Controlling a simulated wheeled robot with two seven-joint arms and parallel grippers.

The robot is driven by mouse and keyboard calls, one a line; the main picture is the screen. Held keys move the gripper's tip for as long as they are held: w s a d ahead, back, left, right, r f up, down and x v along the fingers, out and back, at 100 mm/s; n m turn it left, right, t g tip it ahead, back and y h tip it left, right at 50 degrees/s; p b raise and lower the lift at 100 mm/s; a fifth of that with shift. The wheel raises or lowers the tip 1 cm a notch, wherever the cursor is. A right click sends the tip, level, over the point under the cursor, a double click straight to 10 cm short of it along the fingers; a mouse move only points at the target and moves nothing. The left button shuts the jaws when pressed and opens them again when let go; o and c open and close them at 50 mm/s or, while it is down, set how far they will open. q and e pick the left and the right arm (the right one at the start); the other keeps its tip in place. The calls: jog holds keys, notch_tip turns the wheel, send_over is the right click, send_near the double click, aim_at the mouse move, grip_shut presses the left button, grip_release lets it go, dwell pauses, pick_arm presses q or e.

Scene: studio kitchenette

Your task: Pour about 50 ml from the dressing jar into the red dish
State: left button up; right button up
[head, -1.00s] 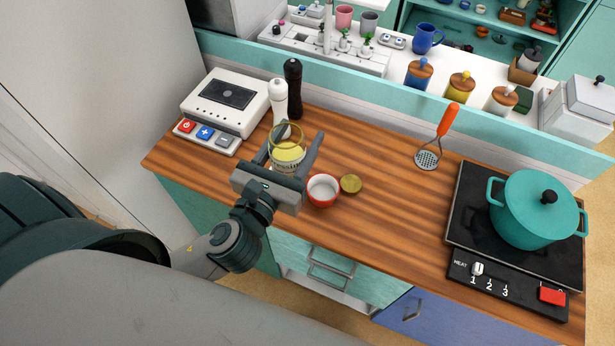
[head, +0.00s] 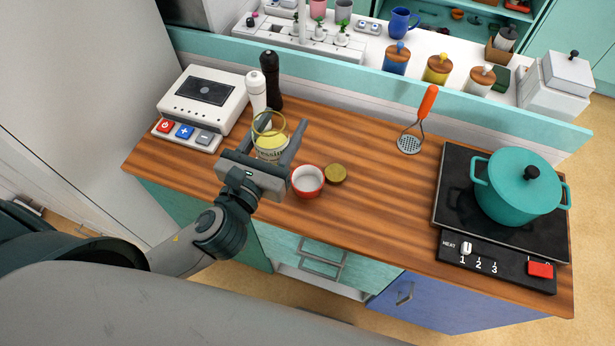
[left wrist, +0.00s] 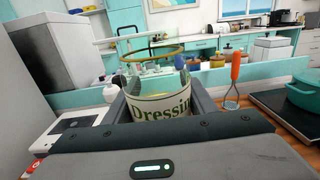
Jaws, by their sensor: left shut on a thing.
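The dressing jar (head: 270,142) is clear glass with a pale label and yellow contents, and it has no lid on. It also shows in the left wrist view (left wrist: 160,105), where the label reads "Dressin". My left gripper (head: 278,152) is shut on the jar, one finger on each side, and the jar looks upright. The red dish (head: 307,181) is a small round bowl with a white inside, standing on the wooden counter just right of my left gripper. It looks empty. My right gripper is in neither view.
A round gold lid (head: 336,174) lies beside the dish. White (head: 256,94) and black (head: 272,80) mills stand behind the jar, near a white scale (head: 204,100). A masher (head: 415,130) and a teal pot (head: 520,184) on a hob are to the right. The middle counter is clear.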

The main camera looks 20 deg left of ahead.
pick_arm(q)
jog(key=w+f+m+g+h+b, duration=0.6)
jog(key=w+f+m+g+h, duration=0.2)
jog(key=f+h, duration=0.5)
jog(key=shift+w+d+f+m, duration=0.3)
jog(key=shift+w+f+m, duration=0.9)
jog(key=shift+w, duration=0.55)
jog(key=m+y+p, duration=0.1)
jog(key=m+p, duration=0.2)
jog(key=m, duration=0.1)
jog(key=m+y+p, duration=0.1)
jog(key=m+p, duration=0.2)
jog(key=p, duration=0.1)
jog(key=m+y+p, duration=0.1)
jog(key=m+p, duration=0.3)
jog(key=shift+s+d+f+m, duration=0.3)
jog(key=shift+s+d, duration=0.1)
jog(key=shift+f+t+y+p, duration=0.1)
jog(key=shift+t+y+p, duration=0.2)
